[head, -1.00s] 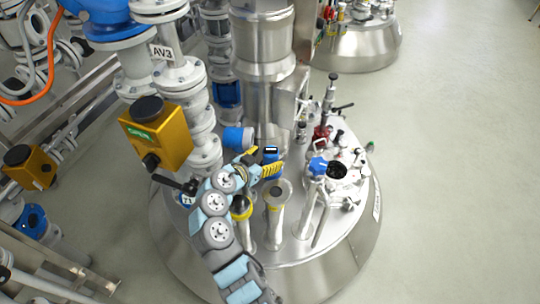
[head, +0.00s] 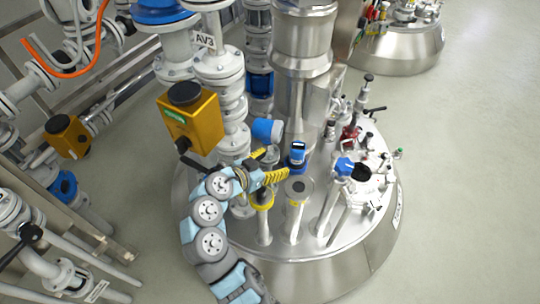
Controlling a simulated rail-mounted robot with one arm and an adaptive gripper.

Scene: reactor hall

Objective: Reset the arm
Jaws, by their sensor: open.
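My arm (head: 209,212) reaches up from the bottom of the head view, over the left side of the round steel reactor lid (head: 268,275). Its links are grey and light blue. My gripper (head: 276,166) has yellow ribbed fingers. They are spread apart, one pointing right and one up and right, with nothing seen between them. The gripper is near a blue device with a small dark display (head: 297,155), just beyond the fingers. Whether it touches anything cannot be told.
A yellow valve box (head: 189,118) hangs left of the gripper, below the AV3 label (head: 205,41). A pipe stub with yellow ring (head: 262,198) and a grey-topped stub (head: 298,190) stand close to the fingers. A blue-handled valve (head: 344,166) lies right. Open floor (head: 470,180) is at far right.

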